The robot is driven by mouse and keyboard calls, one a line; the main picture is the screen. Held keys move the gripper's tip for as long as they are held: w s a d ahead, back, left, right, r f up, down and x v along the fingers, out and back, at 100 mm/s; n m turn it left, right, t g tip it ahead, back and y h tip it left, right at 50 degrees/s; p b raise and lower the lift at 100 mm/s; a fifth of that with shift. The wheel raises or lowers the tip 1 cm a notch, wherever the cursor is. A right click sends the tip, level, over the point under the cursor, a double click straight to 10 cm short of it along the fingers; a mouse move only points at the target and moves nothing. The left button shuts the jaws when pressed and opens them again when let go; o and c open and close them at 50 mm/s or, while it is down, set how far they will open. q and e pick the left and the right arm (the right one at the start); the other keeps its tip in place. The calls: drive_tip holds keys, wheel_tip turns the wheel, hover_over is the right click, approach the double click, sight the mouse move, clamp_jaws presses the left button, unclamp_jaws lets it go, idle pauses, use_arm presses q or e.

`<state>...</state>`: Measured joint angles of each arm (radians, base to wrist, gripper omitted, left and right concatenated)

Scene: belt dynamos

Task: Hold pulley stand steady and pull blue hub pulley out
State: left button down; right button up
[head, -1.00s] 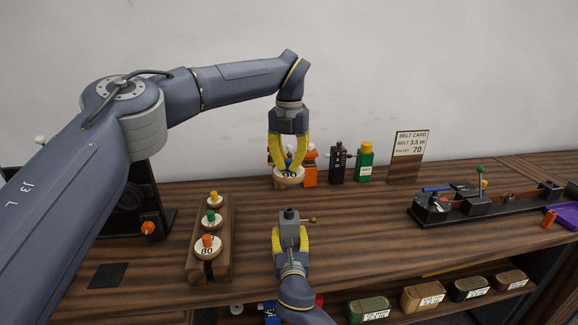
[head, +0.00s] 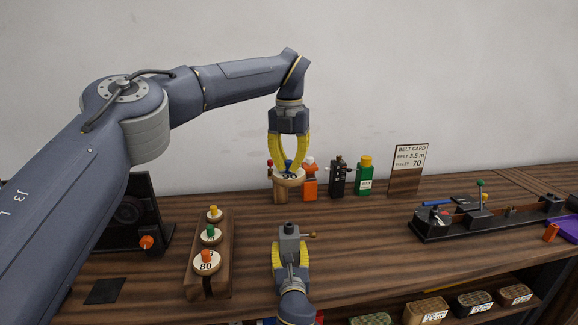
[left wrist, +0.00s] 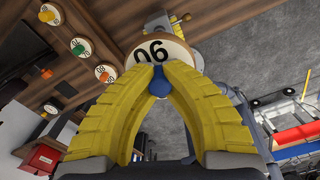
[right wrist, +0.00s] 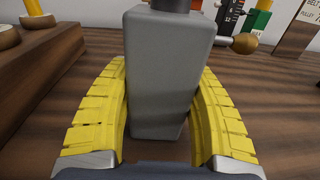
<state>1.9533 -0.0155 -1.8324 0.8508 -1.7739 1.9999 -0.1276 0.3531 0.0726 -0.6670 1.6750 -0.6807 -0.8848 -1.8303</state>
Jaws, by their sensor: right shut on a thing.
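My left gripper (head: 289,168) is shut on the blue hub (left wrist: 158,84) of a pale wooden pulley (left wrist: 170,50) and holds the pulley in the air. The pulley's number reads upside down in the left wrist view. My right gripper (right wrist: 160,120) is shut around a grey upright block (right wrist: 168,75) on the bench. This block also shows in the head view (head: 289,231), with a stub on top and a brass-knobbed lever; it looks like the pulley stand. The held pulley is above and behind it, apart from it.
A wooden rack (head: 222,278) with yellow, green and orange hub pulleys stands at left. Orange (head: 310,183), black (head: 337,180) and green (head: 364,178) items and a belt card (head: 408,171) stand at the back. A black fixture (head: 470,222) is at right.

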drive_tip(key=o, duration=1.6)
drive_tip(key=shift+f, duration=0.15)
drive_tip(key=shift+s, duration=0.1)
